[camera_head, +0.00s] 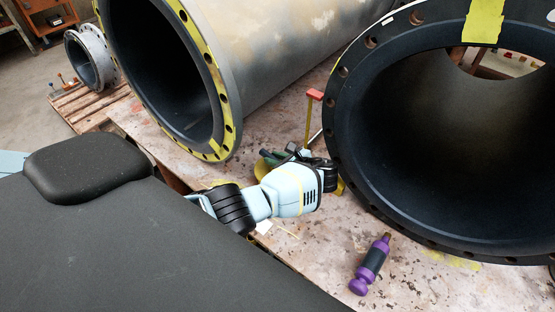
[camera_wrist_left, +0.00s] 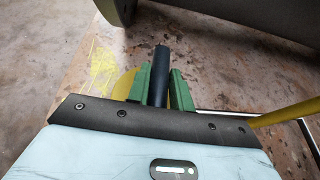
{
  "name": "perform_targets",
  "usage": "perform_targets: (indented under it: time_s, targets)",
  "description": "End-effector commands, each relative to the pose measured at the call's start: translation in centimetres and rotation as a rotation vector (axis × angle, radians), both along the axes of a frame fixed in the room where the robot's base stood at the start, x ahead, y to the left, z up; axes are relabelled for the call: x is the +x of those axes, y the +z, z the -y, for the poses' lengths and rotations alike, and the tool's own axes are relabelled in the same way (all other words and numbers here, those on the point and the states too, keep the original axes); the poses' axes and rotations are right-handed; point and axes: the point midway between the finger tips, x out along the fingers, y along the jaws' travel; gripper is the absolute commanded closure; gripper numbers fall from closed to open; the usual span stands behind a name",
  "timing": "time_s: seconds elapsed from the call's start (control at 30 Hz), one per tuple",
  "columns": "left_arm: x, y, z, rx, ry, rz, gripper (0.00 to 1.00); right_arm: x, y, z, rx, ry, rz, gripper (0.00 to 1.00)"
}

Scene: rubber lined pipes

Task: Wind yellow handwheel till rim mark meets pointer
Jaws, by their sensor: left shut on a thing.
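The yellow handwheel (camera_head: 262,168) lies low over the table between the two big pipes. It is mostly hidden behind my left gripper (camera_head: 284,156). In the left wrist view, part of its yellow disc (camera_wrist_left: 124,84) shows beside the green fingers. A dark upright handle (camera_wrist_left: 161,68) stands between those fingers, and my left gripper is shut on it. A yellow post with a red-orange tab (camera_head: 315,95) rises behind the gripper; I cannot tell if it is the pointer. I cannot make out the rim mark. My right gripper is not in view.
A large dark-lined pipe (camera_head: 333,128) stands close on the right. A yellow-flanged pipe (camera_head: 228,100) lies behind on the left. A purple and black bottle-like object (camera_head: 371,264) lies on the stained table (camera_head: 310,235) in front. A small flanged pipe (camera_head: 101,52) rests on a pallet far left.

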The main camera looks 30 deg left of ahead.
Motion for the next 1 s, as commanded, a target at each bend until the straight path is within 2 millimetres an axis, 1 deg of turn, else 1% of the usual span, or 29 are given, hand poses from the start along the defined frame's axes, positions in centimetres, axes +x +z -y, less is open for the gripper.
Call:
perform_targets:
  time_s: [0.03,0.27,0.67,0.7,0.8,0.83,0.87,1.0]
  targets:
    - [-0.08,-0.34,0.06,-0.001,0.017,-0.003,1.00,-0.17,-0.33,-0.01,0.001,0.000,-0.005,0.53]
    - [-0.02,-0.12,-0.02,0.001,0.057,-0.001,1.00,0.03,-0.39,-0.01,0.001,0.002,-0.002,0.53]
    - [0.01,-0.01,-0.05,0.001,0.061,0.000,1.00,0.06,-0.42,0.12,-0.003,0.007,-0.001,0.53]
    - [0.01,-0.01,-0.06,0.001,0.061,0.000,0.74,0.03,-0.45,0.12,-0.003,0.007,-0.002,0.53]
    - [0.01,-0.01,-0.06,0.001,0.061,0.000,0.61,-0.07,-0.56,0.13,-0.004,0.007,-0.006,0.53]
    - [0.02,0.00,-0.06,0.001,0.061,0.000,0.57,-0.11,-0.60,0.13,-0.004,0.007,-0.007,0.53]
    - [0.02,0.00,-0.05,0.001,0.061,0.000,0.56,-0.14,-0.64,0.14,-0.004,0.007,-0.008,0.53]
    - [0.03,0.00,-0.05,0.001,0.061,0.000,0.56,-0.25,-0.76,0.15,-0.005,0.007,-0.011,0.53]
